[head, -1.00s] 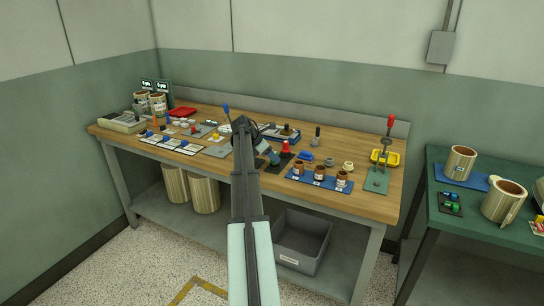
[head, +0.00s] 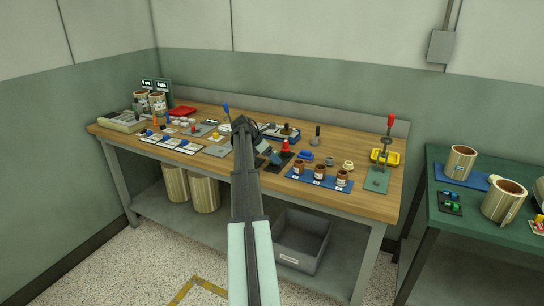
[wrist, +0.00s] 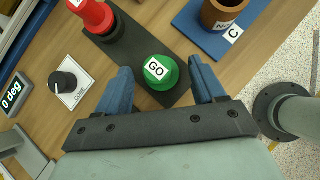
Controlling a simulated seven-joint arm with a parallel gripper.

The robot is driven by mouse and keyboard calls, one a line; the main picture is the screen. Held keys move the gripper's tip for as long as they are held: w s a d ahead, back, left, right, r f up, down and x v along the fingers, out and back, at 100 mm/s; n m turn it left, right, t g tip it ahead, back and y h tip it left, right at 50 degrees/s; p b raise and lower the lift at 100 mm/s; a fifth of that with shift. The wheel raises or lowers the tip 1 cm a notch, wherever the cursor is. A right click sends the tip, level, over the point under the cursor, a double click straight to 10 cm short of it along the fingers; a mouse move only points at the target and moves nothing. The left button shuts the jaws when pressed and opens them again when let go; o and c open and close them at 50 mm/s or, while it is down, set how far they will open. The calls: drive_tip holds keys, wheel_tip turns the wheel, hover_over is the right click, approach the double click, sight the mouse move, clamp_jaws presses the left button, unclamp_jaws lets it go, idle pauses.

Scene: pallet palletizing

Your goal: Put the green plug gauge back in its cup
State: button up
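The green plug gauge (wrist: 158,76), with a white GO label on top, is seen from above in the wrist view, at a dark plate (wrist: 152,48). My gripper (wrist: 160,70) is open, with one blue finger on each side of the gauge and apparent gaps between. In the head view my gripper (head: 268,152) is low over the bench and hides the green gauge. The red gauge (wrist: 93,18) stands at the other end of the dark plate; it also shows in the head view (head: 286,146). I cannot tell how deep the green gauge sits in any cup.
A blue board (head: 306,181) with three brown pots stands to the right; one pot (wrist: 222,12) shows near the upper right of the wrist view. A black knob on a white plate (wrist: 75,92) is on the left. A green lever stand (head: 377,181) is farther right.

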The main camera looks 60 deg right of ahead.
drive_tip(key=shift+o, duration=0.2)
drive_tip(key=shift+w+r, duration=0.1)
drive_tip(key=v, duration=1.3)
drive_tip(key=shift+a+r, duration=0.2)
drive_tip(key=shift+r, duration=0.05)
drive_tip(key=shift+w, duration=0.1)
